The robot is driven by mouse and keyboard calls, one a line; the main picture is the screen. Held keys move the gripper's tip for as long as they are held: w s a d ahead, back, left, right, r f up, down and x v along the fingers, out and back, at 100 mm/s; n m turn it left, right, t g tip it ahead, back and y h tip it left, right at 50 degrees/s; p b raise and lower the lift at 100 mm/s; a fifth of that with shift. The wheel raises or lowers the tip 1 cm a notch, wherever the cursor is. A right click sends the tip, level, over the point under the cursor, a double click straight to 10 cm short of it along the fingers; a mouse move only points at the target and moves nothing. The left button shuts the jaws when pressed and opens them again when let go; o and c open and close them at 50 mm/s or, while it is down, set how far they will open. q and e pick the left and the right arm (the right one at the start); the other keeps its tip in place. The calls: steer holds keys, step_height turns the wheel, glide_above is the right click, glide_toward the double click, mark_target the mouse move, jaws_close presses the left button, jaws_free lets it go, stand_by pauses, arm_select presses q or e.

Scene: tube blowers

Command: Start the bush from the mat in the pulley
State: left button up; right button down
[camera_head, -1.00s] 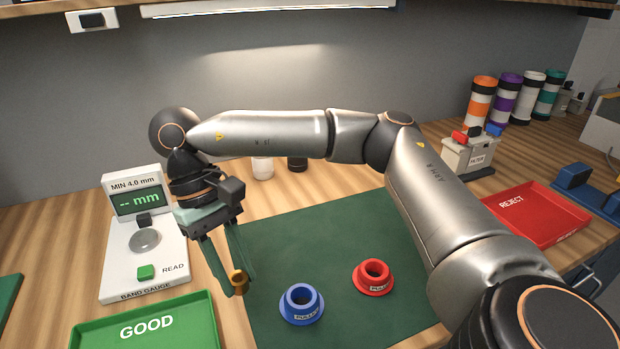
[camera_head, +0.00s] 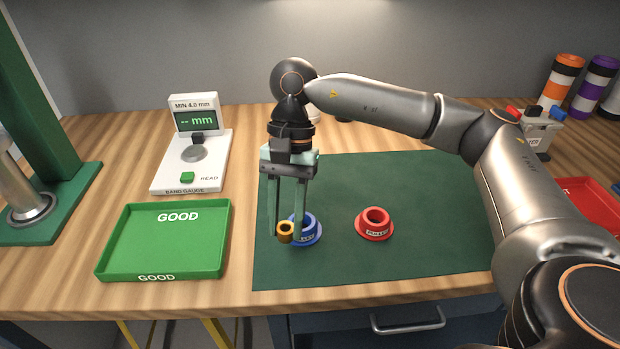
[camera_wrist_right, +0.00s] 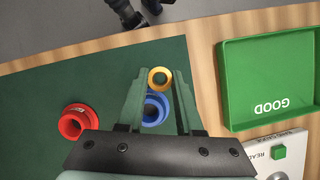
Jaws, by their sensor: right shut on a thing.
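The brass bush (camera_head: 285,232) is a small gold ring held between the fingertips of my right gripper (camera_head: 288,228). In the right wrist view the bush (camera_wrist_right: 160,78) shows between the two green fingers, with its hole facing the camera. The blue pulley (camera_head: 310,229) stands on the green mat (camera_head: 420,260), partly hidden behind the fingers and bush. The bush overlaps its left side in the head view; I cannot tell the height gap. The red pulley (camera_head: 375,223) stands to the right on the mat, empty. My left gripper is not in view.
The green GOOD tray (camera_head: 165,265) is left of the mat. The band gauge (camera_head: 192,165) stands behind it. A green press-like stand (camera_head: 50,165) is at far left. A red tray (camera_head: 590,195) is at right, partly behind my right arm.

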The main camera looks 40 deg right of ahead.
steer(key=m, duration=0.1)
steer(key=d+m+t, duration=0.1)
steer(key=m, duration=0.1)
steer(key=m+y, duration=0.1)
steer(key=m, duration=0.1)
steer(key=shift+w+d+t, duration=0.2)
steer(key=shift+w+t, duration=0.05)
steer(key=shift+t, duration=0.15)
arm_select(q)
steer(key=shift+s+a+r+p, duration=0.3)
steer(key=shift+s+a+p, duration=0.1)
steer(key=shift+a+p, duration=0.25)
arm_select(e)
steer(key=d+m+t, duration=0.1)
steer(key=m, duration=0.3)
steer(key=w+d+r+m+t+h, duration=0.1)
steer(key=m+t, duration=0.1)
steer(key=m, duration=0.3)
steer(key=w+d+r+m+t, duration=0.1)
steer(key=d+m, duration=0.1)
steer(key=m, duration=0.2)
steer(key=shift+r+t, duration=0.1)
steer(key=shift+t, duration=0.3)
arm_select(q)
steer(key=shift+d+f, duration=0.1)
